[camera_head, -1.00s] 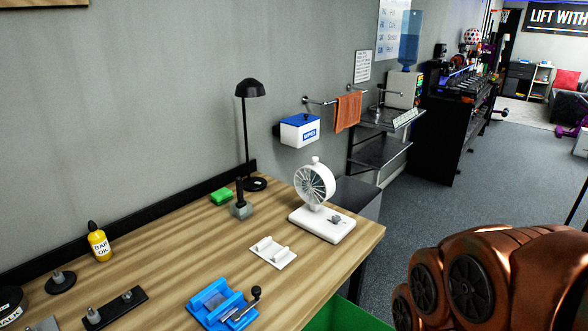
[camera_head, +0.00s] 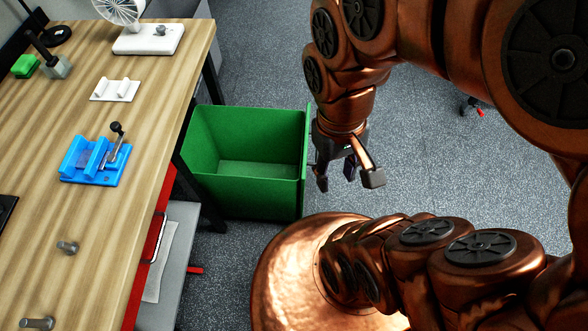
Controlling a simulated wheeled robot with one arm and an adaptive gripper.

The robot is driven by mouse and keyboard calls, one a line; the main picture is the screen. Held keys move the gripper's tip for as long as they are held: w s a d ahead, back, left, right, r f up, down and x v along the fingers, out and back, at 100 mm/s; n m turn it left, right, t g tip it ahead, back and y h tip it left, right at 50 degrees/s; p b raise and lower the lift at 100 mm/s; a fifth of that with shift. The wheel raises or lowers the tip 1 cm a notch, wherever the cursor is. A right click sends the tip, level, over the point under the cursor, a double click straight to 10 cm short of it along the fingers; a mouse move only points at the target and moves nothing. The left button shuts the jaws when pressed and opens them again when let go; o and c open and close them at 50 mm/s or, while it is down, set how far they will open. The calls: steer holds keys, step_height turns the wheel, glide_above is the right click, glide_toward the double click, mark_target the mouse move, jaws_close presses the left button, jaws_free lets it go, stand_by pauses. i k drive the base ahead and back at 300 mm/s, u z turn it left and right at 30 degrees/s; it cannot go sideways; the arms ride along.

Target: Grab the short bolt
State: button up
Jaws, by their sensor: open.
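Two grey metal bolts lie on the wooden table at the lower left. The upper one (camera_head: 67,247) looks shorter. The lower one (camera_head: 37,323) looks longer and is near the bottom edge of the picture. My gripper (camera_head: 348,181) is open and empty. It hangs over the floor beside the green bin, well to the right of the table and apart from both bolts.
The wooden table (camera_head: 110,210) holds a blue fixture with a handle (camera_head: 95,162), a white holder (camera_head: 115,90) and a white fan (camera_head: 148,38). A green bin (camera_head: 240,140) stands beside the table. A grey shelf (camera_head: 172,260) is below the table edge.

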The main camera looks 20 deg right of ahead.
mark_target(72, 248)
steer(key=z, duration=0.1)
steer(key=k, duration=1.3)
steer(key=u, duration=0.65)
